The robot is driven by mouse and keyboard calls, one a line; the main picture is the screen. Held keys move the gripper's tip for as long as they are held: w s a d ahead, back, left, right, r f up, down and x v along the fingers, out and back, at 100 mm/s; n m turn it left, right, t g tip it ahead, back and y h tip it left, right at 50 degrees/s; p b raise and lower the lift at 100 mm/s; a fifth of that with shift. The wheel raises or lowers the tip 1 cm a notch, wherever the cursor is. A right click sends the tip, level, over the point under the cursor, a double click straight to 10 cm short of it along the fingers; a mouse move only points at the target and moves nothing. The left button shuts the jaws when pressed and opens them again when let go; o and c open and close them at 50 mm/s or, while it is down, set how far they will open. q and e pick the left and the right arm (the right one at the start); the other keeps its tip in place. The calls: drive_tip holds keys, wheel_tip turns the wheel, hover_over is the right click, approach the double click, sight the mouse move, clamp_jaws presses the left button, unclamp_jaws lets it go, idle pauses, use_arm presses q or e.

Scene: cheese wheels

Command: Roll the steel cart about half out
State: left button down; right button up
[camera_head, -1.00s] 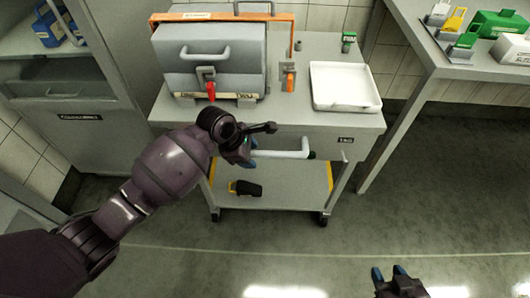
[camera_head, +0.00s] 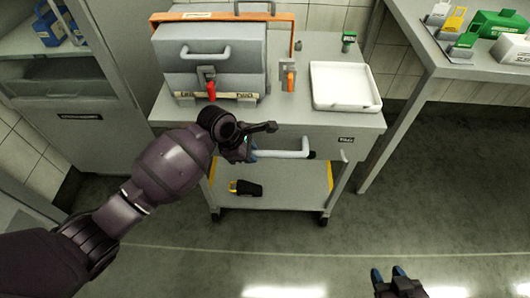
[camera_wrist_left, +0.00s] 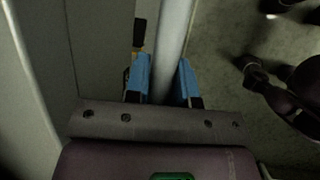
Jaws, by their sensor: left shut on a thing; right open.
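The steel cart (camera_head: 335,122) stands against the tiled wall, with a lower shelf and dark casters. A pale bar handle (camera_head: 283,154) runs along its front. My left gripper (camera_head: 249,152) is at the left part of this handle and shut on it. In the left wrist view the blue fingertips (camera_wrist_left: 163,80) sit on both sides of the grey handle bar (camera_wrist_left: 172,35). My right gripper (camera_head: 389,273) is open and empty over the floor at the bottom right, well apart from the cart.
A grey box with an orange frame (camera_head: 222,16) and a white tray (camera_head: 345,86) stand on the cart. A dark and yellow object (camera_head: 245,188) lies on its lower shelf. A cabinet (camera_head: 95,140) is at left, a bench (camera_head: 430,62) at right. The floor (camera_head: 200,245) in front is clear.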

idle(0.3)
use_arm(q)
drive_tip(key=shift+s, duration=0.25)
drive_tip(key=shift+s+f+p, duration=0.1)
drive_tip(key=shift+s+p, duration=1.55)
drive_tip(key=shift+s, duration=0.2)
use_arm(e)
drive_tip(key=shift+t, duration=0.5)
drive_tip(key=shift+w+r, duration=0.35)
drive_tip(key=shift+r, duration=0.6)
drive_tip(key=shift+w+r, duration=0.35)
drive_tip(key=shift+r, duration=0.55)
drive_tip(key=shift+w+r, duration=0.35)
drive_tip(key=shift+r, duration=0.6)
use_arm(q)
drive_tip(key=shift+s+p, duration=1.7)
drive_tip(key=shift+s, duration=0.3)
use_arm(e)
drive_tip(key=shift+t, duration=0.5)
drive_tip(key=shift+w+r, duration=0.25)
drive_tip(key=shift+r, duration=0.65)
drive_tip(key=shift+w+r, duration=0.3)
drive_tip(key=shift+r, duration=0.65)
drive_tip(key=shift+w+r, duration=0.25)
drive_tip(key=shift+r, duration=0.65)
use_arm(q)
drive_tip(key=shift+s, duration=0.1)
use_arm(e)
drive_tip(key=shift+r, duration=0.15)
